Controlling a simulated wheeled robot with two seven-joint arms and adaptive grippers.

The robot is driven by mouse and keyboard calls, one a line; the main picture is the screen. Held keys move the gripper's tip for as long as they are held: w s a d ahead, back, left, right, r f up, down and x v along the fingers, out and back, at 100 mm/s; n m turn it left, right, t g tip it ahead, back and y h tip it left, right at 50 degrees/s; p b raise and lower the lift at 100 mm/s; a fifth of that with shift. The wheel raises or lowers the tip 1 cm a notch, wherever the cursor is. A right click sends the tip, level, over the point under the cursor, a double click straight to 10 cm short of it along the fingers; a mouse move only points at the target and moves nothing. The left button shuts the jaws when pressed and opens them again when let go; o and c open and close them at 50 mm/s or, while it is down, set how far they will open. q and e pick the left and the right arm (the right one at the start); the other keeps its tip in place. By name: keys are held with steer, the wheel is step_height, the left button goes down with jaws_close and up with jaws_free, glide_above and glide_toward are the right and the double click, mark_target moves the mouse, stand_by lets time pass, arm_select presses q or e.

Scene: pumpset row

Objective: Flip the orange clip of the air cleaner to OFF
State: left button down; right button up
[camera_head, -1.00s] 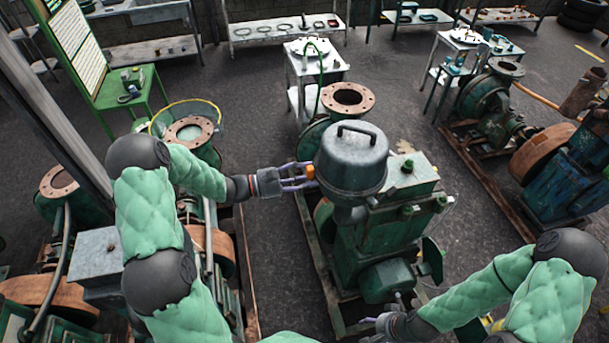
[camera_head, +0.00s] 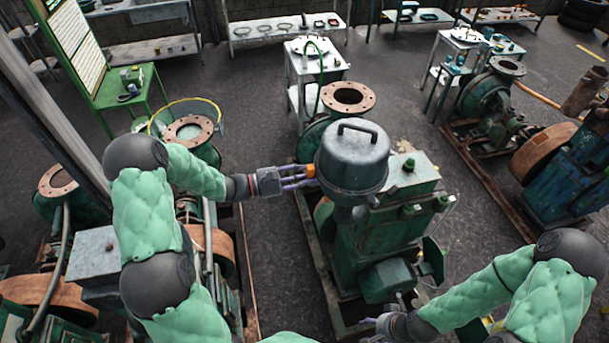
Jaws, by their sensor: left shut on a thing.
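The air cleaner (camera_head: 352,158) is a grey metal drum with a black top handle, mounted on the green engine (camera_head: 370,240). The orange clip (camera_head: 311,171) is a small orange piece at the drum's left side. My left gripper (camera_head: 305,178) reaches in from the left and is shut on the orange clip, its fingers against the drum's side. The fingertips partly cover the clip, and its exact position is too small to tell. My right gripper (camera_head: 372,327) is low, in front of the engine near the bottom edge; its fingers are small and partly hidden.
Another pumpset (camera_head: 490,115) stands to the right, and one is at the left under my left arm. A pump flange (camera_head: 348,97) stands just behind the air cleaner. A green table (camera_head: 130,90) and steel benches line the back. Open floor lies between the pumpset rows.

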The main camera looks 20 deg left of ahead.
arm_select(q)
steer(key=s+m+b, duration=0.1)
steer(key=m+b, duration=0.3)
steer(key=b, duration=0.2)
steer(key=s+d+f+m+b, duration=0.1)
steer(key=m+b, duration=0.3)
steer(key=b, duration=0.2)
steer(key=s+d+f+m+b, duration=0.1)
steer(key=m+b, duration=0.3)
steer(key=b, duration=0.3)
steer(key=shift+d+m, duration=0.2)
steer(key=shift+m, duration=0.1)
steer(key=shift+s+m+b, duration=0.1)
steer(key=shift+m+b, duration=0.4)
steer(key=shift+b, duration=0.35)
steer(key=shift+f, duration=0.1)
steer(key=c, duration=0.8)
jaws_free()
steer(key=shift+c, duration=0.2)
steer(key=shift+s+d, duration=0.1)
steer(key=shift+d, duration=0.05)
steer(key=shift+r, duration=0.2)
steer(key=shift+a, duration=0.2)
